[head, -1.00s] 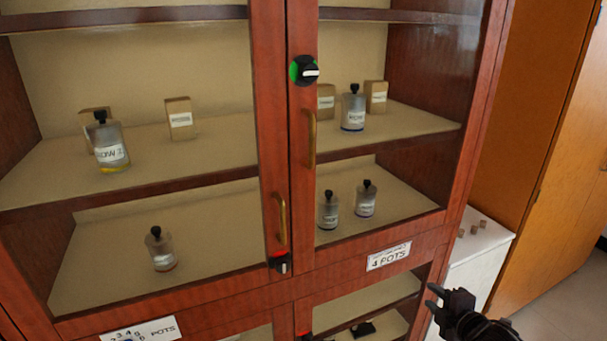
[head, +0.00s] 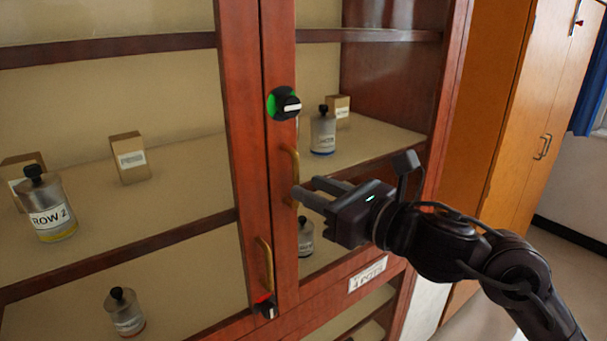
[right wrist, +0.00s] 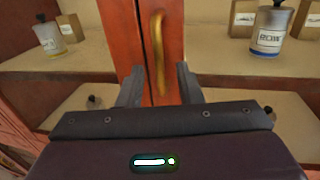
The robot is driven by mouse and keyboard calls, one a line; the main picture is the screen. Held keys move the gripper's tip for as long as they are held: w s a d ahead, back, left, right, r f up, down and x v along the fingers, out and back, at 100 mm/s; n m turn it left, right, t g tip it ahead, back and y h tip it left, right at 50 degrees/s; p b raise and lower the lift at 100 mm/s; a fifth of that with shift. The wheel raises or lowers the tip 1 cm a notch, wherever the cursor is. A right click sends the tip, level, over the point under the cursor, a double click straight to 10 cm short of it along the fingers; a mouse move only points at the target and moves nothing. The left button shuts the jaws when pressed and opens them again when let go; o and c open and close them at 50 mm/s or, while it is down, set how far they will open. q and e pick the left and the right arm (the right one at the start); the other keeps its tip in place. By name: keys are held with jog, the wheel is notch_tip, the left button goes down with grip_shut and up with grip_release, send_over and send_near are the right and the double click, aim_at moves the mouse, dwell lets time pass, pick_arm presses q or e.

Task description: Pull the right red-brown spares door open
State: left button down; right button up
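The right red-brown door (head: 283,222) has a glass pane and stands closed in its frame. Its brass handle (head: 290,175) is upright near the door's left edge, below a black knob with a green ring (head: 284,104). My right gripper (head: 308,192) is in front of the handle's lower part. In the right wrist view its two fingers (right wrist: 158,85) are apart, with the brass handle (right wrist: 158,50) showing between and beyond them. Contact with the handle cannot be told. My left gripper is not in view.
Bottles, such as the ROW 2 one (head: 47,205), and small boxes (head: 128,158) stand on shelves behind the glass. A wooden cupboard (head: 530,120) stands at right.

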jog(key=x, duration=0.3)
jog(key=shift+p, duration=0.35)
jog(key=shift+s+d, duration=0.1)
grip_shut()
